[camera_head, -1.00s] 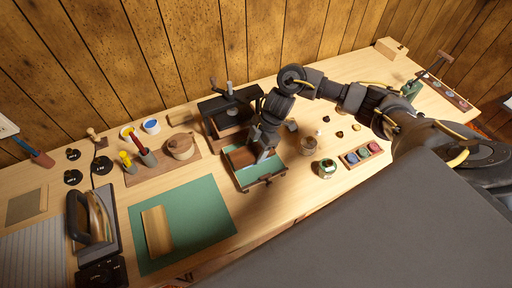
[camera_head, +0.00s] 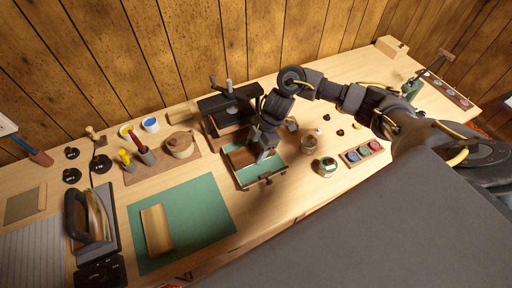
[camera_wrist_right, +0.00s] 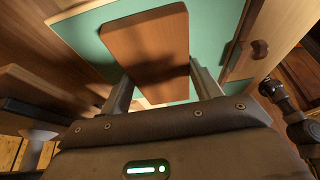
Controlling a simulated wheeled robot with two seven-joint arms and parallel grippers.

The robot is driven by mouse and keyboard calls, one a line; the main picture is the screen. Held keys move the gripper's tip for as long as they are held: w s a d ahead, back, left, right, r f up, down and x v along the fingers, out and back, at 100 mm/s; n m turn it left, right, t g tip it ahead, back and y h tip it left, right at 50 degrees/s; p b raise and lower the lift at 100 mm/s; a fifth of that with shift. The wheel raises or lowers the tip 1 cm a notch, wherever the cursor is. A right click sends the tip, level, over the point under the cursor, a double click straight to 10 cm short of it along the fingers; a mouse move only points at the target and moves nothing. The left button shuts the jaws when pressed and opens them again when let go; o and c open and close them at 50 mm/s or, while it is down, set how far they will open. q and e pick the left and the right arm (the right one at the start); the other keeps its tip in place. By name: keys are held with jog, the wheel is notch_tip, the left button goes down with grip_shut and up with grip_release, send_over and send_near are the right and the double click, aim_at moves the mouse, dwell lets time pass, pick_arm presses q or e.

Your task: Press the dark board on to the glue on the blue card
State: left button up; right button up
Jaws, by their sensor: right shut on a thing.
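My right gripper (camera_head: 263,156) points down over the small framed stand at the table's middle. In the right wrist view its two fingers (camera_wrist_right: 163,84) stand on either side of the reddish-brown dark board (camera_wrist_right: 147,42), shut on it. The blue card (camera_wrist_right: 222,28) looks teal and lies flat behind the board; it also shows in the head view (camera_head: 248,177). The board lies over part of the card, but I cannot tell whether they touch. No glue shows; the board may hide it. My left gripper is not in view.
A black press (camera_head: 229,105) stands just behind the frame. A round lidded wooden pot (camera_head: 180,144) is to the left, a glass jar (camera_head: 327,166) and a tray of coloured discs (camera_head: 361,153) to the right. A green mat (camera_head: 200,221) with a wooden block lies front left.

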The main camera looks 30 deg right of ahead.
jog(key=shift+s+f, duration=0.1)
dwell(1.2)
jog(key=o, duration=1.1)
jog(key=v, duration=1)
jog(key=shift+r, duration=0.4)
jog(key=shift+d, duration=0.15)
